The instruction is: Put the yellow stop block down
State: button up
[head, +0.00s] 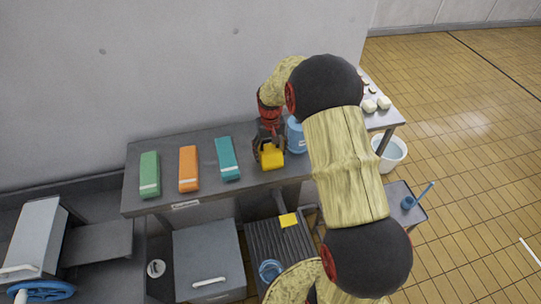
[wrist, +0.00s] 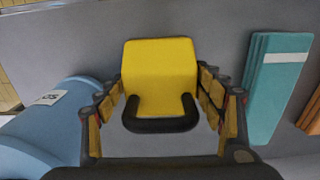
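The yellow stop block (head: 272,157) is at my gripper at the right part of the grey bench, in front of the wall. In the wrist view the block (wrist: 160,72) sits centred between the fingers, with a black U-shaped part at its near edge. My gripper (head: 267,146) points down. Its fingertips (wrist: 160,78) lie close against both sides of the block and look closed on it. Whether the block's underside touches the bench top is hidden.
Green (head: 149,175), orange (head: 188,168) and teal (head: 227,158) blocks lie left on the bench (head: 208,195). A blue container (head: 296,136) stands close on the right. A yellow square (head: 288,220) lies on the ribbed surface below. Bare bench top shows between the blocks.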

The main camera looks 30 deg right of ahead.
aim_at(270, 150)
jog(key=c, duration=1.4)
jog(key=shift+o, duration=0.2)
jog(key=shift+r, duration=0.15)
jog(key=shift+w+r, duration=0.1)
jog(key=shift+r, duration=0.4)
notch_tip(270, 150, up, 2)
jog(key=shift+r+b, duration=0.1)
jog(key=shift+b, duration=0.2)
jog(key=s+a+r+b, duration=0.1)
jog(key=s+a+r, duration=0.1)
jog(key=s+r, duration=0.2)
jog(key=s+a+r+b, duration=0.2)
jog(key=s+r, duration=0.3)
jog(key=s, duration=0.4)
jog(key=shift+s+a+r, duration=0.2)
jog(key=shift+a+r, duration=0.1)
